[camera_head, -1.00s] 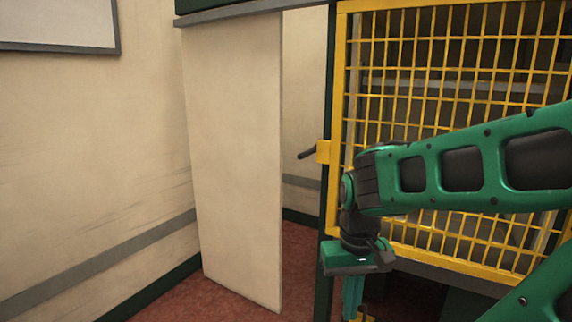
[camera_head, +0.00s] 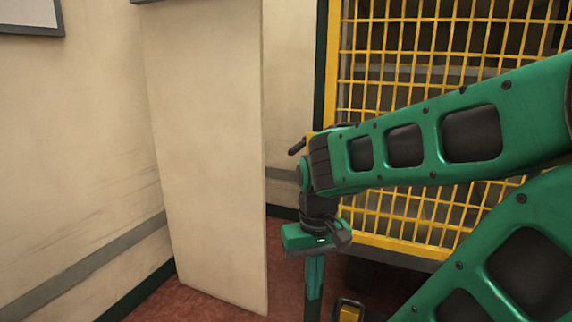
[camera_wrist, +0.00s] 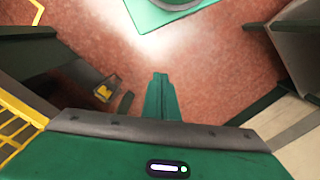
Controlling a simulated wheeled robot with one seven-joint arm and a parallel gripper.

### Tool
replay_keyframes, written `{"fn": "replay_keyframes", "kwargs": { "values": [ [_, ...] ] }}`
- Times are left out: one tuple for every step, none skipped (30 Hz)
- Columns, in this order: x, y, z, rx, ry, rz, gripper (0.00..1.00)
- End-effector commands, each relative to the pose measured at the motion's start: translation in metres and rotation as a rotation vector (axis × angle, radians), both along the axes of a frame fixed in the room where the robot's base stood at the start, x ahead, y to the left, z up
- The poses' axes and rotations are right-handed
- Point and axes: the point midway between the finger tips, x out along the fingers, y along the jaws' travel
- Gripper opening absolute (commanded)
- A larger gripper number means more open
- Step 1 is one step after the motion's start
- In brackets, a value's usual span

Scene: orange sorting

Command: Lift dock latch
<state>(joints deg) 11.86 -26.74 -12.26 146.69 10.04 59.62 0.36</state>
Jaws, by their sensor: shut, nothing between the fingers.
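A dark latch handle (camera_head: 297,146) sticks out to the left from a yellow bracket on the frame of the yellow mesh gate (camera_head: 430,225). I take it to be the dock latch. My green arm hides part of the bracket. My gripper (camera_head: 314,300) points down, below the handle and apart from it, with its fingertips cut off by the picture's bottom edge. In the wrist view, my gripper (camera_wrist: 160,85) has its two green fingers together with nothing between them, above the red floor. The latch handle is not clearly visible in the wrist view.
A beige upright panel (camera_head: 205,150) stands left of the gate, with a narrow gap between. A small yellow piece in a dark frame (camera_head: 350,313) sits low beside my gripper; it shows in the wrist view too (camera_wrist: 103,92). Open red floor (camera_wrist: 215,75) lies below.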

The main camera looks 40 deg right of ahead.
Motion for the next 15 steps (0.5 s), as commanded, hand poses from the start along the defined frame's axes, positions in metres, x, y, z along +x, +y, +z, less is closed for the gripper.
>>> {"fn": "replay_keyframes", "kwargs": {
  "values": [
    [-0.008,0.000,0.003,-0.001,-0.008,0.003,0.00],
    [-0.010,-0.001,0.004,-0.003,-0.011,0.005,0.00],
    [-0.009,-0.004,0.002,-0.008,-0.009,0.009,0.00],
    [-0.007,-0.007,0.001,-0.013,-0.006,0.016,0.00],
    [-0.004,-0.010,-0.001,-0.021,-0.003,0.023,0.00],
    [0.000,-0.016,-0.005,-0.033,0.005,0.037,0.00],
    [0.005,-0.022,-0.009,-0.046,0.012,0.048,0.00],
    [0.009,-0.029,-0.013,-0.061,0.019,0.063,0.00],
    [0.015,-0.038,-0.018,-0.084,0.031,0.085,0.00],
    [0.019,-0.046,-0.023,-0.105,0.042,0.104,0.00],
    [0.023,-0.054,-0.027,-0.127,0.054,0.124,0.00],
    [0.029,-0.065,-0.033,-0.159,0.072,0.154,0.00],
    [0.033,-0.074,-0.038,-0.183,0.086,0.177,0.00],
    [0.036,-0.082,-0.042,-0.209,0.102,0.202,0.00],
    [0.041,-0.094,-0.047,-0.245,0.124,0.235,0.00]
  ]
}}
